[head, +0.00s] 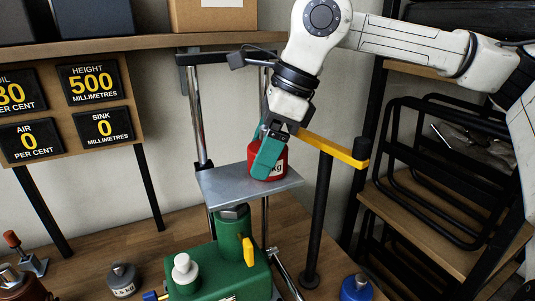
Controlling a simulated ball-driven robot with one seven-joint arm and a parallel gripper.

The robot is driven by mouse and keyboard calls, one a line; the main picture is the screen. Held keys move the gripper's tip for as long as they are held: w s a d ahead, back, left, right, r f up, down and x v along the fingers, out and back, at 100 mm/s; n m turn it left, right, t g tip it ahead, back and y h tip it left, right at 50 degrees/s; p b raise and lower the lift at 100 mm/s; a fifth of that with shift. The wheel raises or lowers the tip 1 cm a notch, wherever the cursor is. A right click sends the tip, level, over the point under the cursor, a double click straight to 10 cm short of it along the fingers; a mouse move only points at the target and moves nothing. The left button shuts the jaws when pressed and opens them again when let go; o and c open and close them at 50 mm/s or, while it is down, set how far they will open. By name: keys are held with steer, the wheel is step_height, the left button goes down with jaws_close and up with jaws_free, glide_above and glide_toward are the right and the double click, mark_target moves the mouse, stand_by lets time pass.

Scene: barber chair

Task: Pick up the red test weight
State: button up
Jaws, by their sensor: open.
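The red test weight (281,163) stands on a grey metal plate (222,184) on top of a green jack-like device. It is a squat red cylinder with a pale label marked "kg". My gripper (267,158) comes down from above and has teal fingers. It is open, with one finger in front of the weight and the other partly seen behind at the upper left. The fingers hide the weight's left part and top. I cannot tell whether they touch it.
A yellow bar (333,149) runs right from beside my gripper to a black post (319,215). Chrome rods flank the plate. The green device (222,270) stands on a wooden bench with a grey weight (123,280) and a blue weight (356,288). Black racks stand right.

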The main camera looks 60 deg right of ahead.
jaws_close()
steer(key=shift+r, duration=0.15)
stand_by(0.6)
